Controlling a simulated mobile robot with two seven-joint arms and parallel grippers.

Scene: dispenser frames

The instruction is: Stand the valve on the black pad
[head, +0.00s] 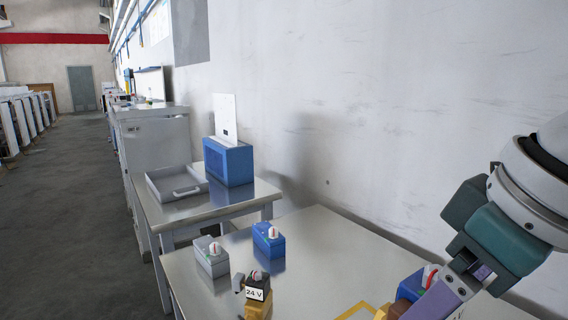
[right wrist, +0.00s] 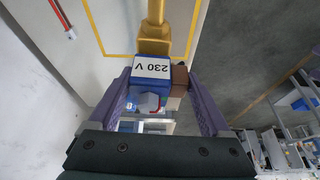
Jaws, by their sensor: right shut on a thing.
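A valve with a blue coil (right wrist: 150,90) labelled 230 V and a brass body (right wrist: 155,30) is between the purple fingers of my right gripper (right wrist: 160,85) in the right wrist view. My right gripper is shut on it. In the head view the held valve's blue coil (head: 411,284) shows at the lower right, partly hidden by a purple finger of my right gripper (head: 428,292). Another valve, with a black coil (head: 258,281) labelled 24 V and a brass body (head: 258,306), stands at the bottom of the head view. I cannot make out the black pad. My left gripper is not in view.
A grey box (head: 212,260) and a blue box (head: 268,244), each with a red-and-white knob, stand on the metal table (head: 325,250). A second table holds a grey tray (head: 165,192) and a blue unit (head: 230,164).

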